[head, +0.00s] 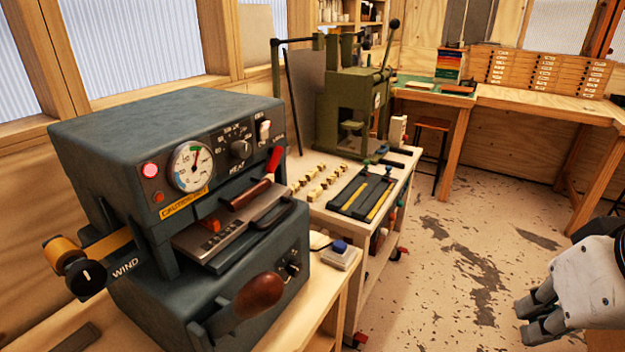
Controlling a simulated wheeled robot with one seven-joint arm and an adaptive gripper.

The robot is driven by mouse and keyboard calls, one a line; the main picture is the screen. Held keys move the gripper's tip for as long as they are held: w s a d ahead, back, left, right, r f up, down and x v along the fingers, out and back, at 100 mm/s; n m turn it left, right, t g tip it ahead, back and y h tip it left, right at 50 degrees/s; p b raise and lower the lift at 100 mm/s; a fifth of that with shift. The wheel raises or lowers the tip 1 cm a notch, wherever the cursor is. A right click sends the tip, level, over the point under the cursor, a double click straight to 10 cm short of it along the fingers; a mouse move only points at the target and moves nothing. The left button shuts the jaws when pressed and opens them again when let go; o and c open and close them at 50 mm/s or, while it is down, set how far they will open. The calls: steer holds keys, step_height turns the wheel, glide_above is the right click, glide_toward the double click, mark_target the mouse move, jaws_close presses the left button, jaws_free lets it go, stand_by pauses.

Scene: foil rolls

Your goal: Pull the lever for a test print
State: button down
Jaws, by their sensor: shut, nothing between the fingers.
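A dark blue-grey foil press (165,130) stands on the bench at left. A lever with a brown wooden knob (258,295) sticks out from its lower front. A gold foil roll (66,252) sits on the left side, by a black knob marked WIND. My gripper (535,318), white with grey fingers, is at the lower right, over the floor. It is shut and empty, well apart from the press and its levers.
A gauge (192,166) and lit red lamp (150,170) are on the press. A blue button box (340,252) sits beside it. A green press (350,110) stands behind on a wheeled cart (350,270). The floor (460,240) between cart and gripper is clear.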

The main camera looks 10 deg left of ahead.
steer(key=w+a+r+n+g+y, duration=0.1)
steer(key=w+a+r+n, duration=0.3)
steer(key=a, duration=0.3)
steer(key=w+a+r+n, duration=0.1)
steer(key=a+r+n, duration=0.2)
steer(key=a+r, duration=0.35)
steer(key=s+a+r+n, duration=0.2)
steer(key=a+r+n, duration=0.1)
steer(key=a, duration=0.5)
steer(key=s+a+r+n+g+y+b, duration=0.1)
steer(key=s+a+r+n, duration=0.1)
steer(key=a, duration=0.7)
steer(key=shift+s+a+r+n+g, duration=0.25)
steer(key=shift+r+n, duration=0.3)
steer(key=shift+n, duration=0.55)
steer(key=b, duration=0.1)
glide_above(250, 282)
steer(key=x, duration=0.4)
steer(key=s+d+x, duration=0.1)
steer(key=x, duration=0.3)
steer(key=s+x, duration=0.1)
steer(key=x, duration=0.2)
steer(key=shift+d+f, duration=0.15)
steer(key=shift+f, duration=0.6)
steer(key=shift+d+f, duration=0.25)
steer(key=shift+f, duration=0.25)
steer(key=shift+d+b, duration=0.1)
steer(key=shift+b, duration=0.25)
